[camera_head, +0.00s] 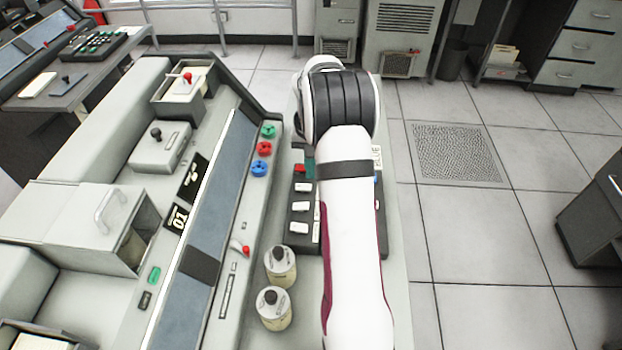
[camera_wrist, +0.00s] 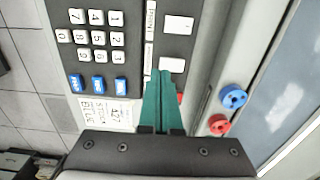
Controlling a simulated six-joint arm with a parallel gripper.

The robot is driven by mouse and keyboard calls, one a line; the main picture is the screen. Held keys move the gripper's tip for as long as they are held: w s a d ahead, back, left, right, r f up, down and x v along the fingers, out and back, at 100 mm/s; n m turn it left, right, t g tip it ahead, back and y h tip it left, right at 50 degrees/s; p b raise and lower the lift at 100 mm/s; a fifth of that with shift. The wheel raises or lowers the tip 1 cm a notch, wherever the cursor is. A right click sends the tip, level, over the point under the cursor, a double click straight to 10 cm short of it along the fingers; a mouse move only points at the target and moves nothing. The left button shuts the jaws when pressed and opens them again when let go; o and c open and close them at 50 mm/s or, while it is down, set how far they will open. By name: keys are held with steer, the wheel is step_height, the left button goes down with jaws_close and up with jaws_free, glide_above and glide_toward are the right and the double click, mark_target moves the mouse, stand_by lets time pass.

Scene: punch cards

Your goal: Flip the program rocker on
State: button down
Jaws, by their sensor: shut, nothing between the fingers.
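A dark switch panel (camera_head: 301,240) lies partly under my arm. A column of white rockers runs along its left side: one at the top (camera_head: 303,187), one in the middle (camera_head: 301,207) and one at the bottom (camera_head: 298,228). A red rocker (camera_head: 299,169) sits above them. I cannot read which one is the program rocker. My gripper's teal fingers (camera_wrist: 163,74) are shut and empty, with tips beside a white rocker (camera_wrist: 172,65); I cannot tell if they touch. Another white rocker (camera_wrist: 178,25) lies beyond, and the red one (camera_wrist: 180,98) is partly hidden by the fingers.
A keypad (camera_wrist: 97,37) and blue keys (camera_wrist: 98,84) share the panel. Blue (camera_head: 260,168), red (camera_head: 264,148) and green (camera_head: 268,130) knobs stand left of it. Two cream canisters (camera_head: 280,267) stand at the front. A red-tipped lever (camera_head: 245,250) is further left.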

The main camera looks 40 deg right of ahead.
mark_target(306, 187)
steer(key=shift+f, duration=2.05)
steer(key=shift+s+f, duration=0.1)
steer(key=shift+f, duration=0.1)
steer(key=shift+r, duration=0.1)
steer(key=shift+w+a+r, duration=0.3)
steer(key=shift+w+a, duration=0.15)
steer(key=shift+w, duration=0.1)
steer(key=shift+r, duration=0.1)
